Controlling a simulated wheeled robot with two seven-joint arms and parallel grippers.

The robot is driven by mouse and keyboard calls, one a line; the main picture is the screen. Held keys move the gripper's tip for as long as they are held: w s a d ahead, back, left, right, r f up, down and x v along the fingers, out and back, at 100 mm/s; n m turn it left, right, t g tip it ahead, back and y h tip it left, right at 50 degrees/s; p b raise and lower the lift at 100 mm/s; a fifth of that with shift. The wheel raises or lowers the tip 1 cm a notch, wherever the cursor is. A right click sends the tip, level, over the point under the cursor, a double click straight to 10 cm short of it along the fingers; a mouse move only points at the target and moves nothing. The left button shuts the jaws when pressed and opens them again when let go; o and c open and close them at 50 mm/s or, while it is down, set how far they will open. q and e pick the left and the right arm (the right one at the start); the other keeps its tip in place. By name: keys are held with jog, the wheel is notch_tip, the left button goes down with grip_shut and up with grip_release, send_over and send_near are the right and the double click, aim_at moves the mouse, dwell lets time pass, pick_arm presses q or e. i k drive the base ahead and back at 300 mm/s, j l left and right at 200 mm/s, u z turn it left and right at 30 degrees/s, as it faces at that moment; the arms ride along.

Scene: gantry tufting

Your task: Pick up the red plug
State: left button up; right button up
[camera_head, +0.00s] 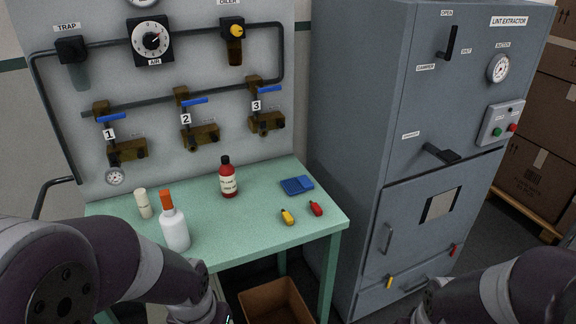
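The red plug (316,208) is a small red piece lying on the green table (262,230), near its right edge. A similar yellow plug (288,217) lies just to its left. My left arm comes in at the lower left and my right arm at the lower right. Both arms are apart from the plugs, and neither gripper's fingers can be made out in the picture.
A blue pad (297,185) lies behind the plugs. A dark red bottle (228,178), a white bottle with an orange cap (174,228) and a cream cylinder (143,204) stand further left. A grey lint extractor cabinet (352,130) stands right of the table. A brown bin (274,302) is below.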

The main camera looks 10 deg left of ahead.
aim_at(316, 208)
jog(key=i+l, duration=0.55)
jog(key=i, duration=0.15)
jog(key=i+l, duration=0.55)
jog(key=i+z, duration=0.05)
jog(key=i, duration=0.05)
